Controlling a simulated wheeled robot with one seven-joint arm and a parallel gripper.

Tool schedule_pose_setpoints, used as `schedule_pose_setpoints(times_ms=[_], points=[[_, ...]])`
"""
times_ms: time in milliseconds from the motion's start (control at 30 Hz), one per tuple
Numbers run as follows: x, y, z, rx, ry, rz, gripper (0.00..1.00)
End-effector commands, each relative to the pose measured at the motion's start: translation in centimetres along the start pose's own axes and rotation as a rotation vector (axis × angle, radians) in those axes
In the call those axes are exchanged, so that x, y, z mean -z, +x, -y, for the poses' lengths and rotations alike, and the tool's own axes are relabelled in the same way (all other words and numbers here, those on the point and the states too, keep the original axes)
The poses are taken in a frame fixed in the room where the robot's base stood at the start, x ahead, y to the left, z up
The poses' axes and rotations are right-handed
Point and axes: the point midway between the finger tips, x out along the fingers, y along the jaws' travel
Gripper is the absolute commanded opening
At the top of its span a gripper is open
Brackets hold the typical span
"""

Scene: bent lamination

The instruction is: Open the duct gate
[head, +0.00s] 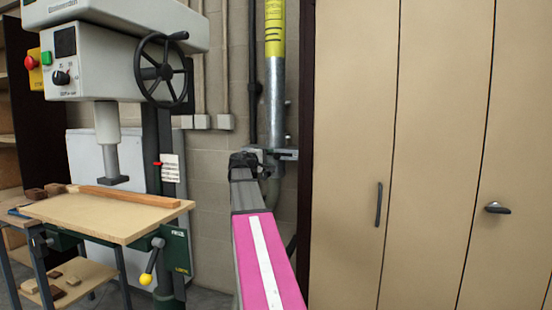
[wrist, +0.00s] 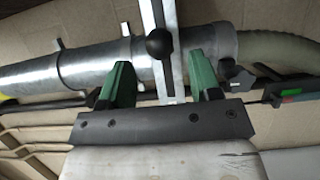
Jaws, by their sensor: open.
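The duct gate (wrist: 172,72) shows in the wrist view as a flat metal slide plate standing across the round metal duct (wrist: 95,65). A black ball knob (wrist: 160,43) sits on the plate. My gripper (wrist: 161,72) is open, with one green finger on each side of the plate and knob. Gaps show between the fingers and the knob, so nothing is gripped. In the head view the gate (head: 286,154) is a small grey fitting low on the duct (head: 276,105). My arm's end is beside it and hides part of it.
A ribbed flexible hose (wrist: 275,48) joins the duct beyond the gate. Thin pipes (wrist: 35,130) run along the block wall. A drill press (head: 120,60) with a wooden table (head: 100,215) stands left. Tall beige cabinet doors (head: 435,130) stand right, close to the duct.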

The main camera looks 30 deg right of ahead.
Motion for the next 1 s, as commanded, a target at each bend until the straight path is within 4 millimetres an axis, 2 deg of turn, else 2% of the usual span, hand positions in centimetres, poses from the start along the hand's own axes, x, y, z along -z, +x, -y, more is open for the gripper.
schedule_pose_setpoints(times_ms=[100, 300, 500, 733, 767, 800, 933, 1000], points=[[0.1, 2.4, -0.1, 0.0, 0.0, 0.001, 0.58], [0.1, 4.7, 0.0, 0.0, 0.0, 0.0, 0.58], [0.1, 5.6, 0.0, 0.0, 0.0, -0.001, 0.58], [0.0, 5.6, 0.0, 0.0, 0.0, -0.001, 0.58], [0.0, 5.6, 0.0, 0.0, 0.0, -0.001, 0.54], [0.0, 5.6, 0.0, 0.0, 0.0, -0.001, 0.41], [0.0, 5.6, 0.0, 0.0, 0.0, -0.001, 0.0], [0.0, 5.6, 0.0, 0.0, 0.0, -0.001, 0.0]])
